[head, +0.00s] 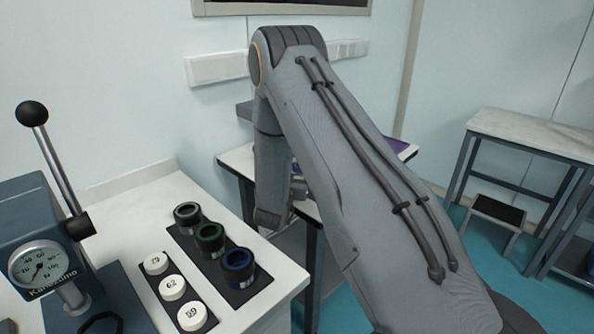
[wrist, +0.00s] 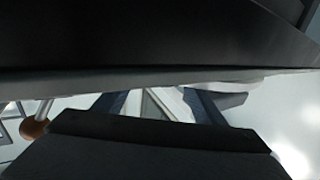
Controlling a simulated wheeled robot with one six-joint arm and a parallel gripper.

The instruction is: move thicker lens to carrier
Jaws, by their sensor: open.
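I cannot make out a lens or a carrier for certain in either view. In the head view my arm stands in front of a far white table (head: 236,160) and hides most of its top. My gripper is hidden behind the arm there. In the wrist view two dark parts of my gripper (wrist: 165,97) fill the top and bottom, with a gap between them. I see nothing held in that gap. Blurred pale and blue-grey shapes show through it, too unclear to name.
On the near bench, black (head: 187,215), green (head: 210,238) and blue (head: 238,267) ringed cylinders stand on a dark mat. White numbered discs (head: 172,288) lie beside them. A lever press with a gauge (head: 40,267) stands left. A marble-topped table (head: 530,133) and step stool (head: 497,216) are right.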

